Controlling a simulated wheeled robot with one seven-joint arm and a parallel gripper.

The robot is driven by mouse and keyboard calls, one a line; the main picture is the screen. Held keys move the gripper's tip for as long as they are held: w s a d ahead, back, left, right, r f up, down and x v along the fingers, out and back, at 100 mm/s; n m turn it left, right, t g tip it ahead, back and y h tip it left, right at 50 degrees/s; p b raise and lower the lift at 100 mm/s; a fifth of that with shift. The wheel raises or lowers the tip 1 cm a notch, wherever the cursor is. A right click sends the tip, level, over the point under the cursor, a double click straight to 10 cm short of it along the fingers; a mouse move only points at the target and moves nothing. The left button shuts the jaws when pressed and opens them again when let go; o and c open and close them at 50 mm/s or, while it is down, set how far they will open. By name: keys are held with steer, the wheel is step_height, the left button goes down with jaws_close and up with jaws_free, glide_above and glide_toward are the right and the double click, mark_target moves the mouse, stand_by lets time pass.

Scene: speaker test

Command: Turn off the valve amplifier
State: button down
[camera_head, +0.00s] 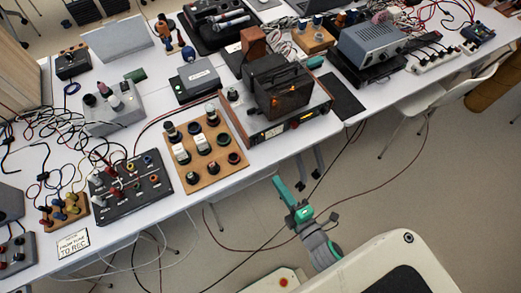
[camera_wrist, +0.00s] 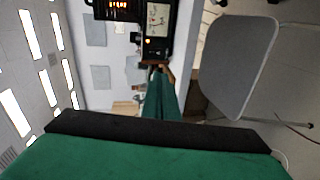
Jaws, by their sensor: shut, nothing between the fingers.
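The valve amplifier (camera_head: 279,92) stands at the front edge of the white table, right of the middle. It has a dark cage over glowing orange valves and a front panel with small controls. In the wrist view, the amplifier (camera_wrist: 154,20) shows at the top, with its glow, a pale meter and a small lit spot on the panel. My green gripper (camera_head: 279,184) is in front of and below the table edge, apart from the amplifier. In the wrist view, my gripper (camera_wrist: 158,82) is shut and empty, pointing toward the panel. The switch position is too small to tell.
A wooden board with several knobs (camera_head: 204,150) lies left of the amplifier. A grey instrument (camera_head: 371,43) stands to its right. A white chair (camera_head: 440,98) is by the table at right; it also shows in the wrist view (camera_wrist: 238,65). Cables run across the floor.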

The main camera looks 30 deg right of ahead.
mark_target(256, 144)
steer(key=shift+w+d+r+n, duration=0.1)
steer(key=shift+w+d+n, duration=0.2)
steer(key=shift+w+d, duration=0.15)
steer(key=w, duration=0.4)
steer(key=w+f, duration=0.1)
steer(key=w, duration=0.4)
steer(key=w+f, duration=0.1)
steer(key=w, duration=0.3)
steer(key=shift+w, duration=0.4)
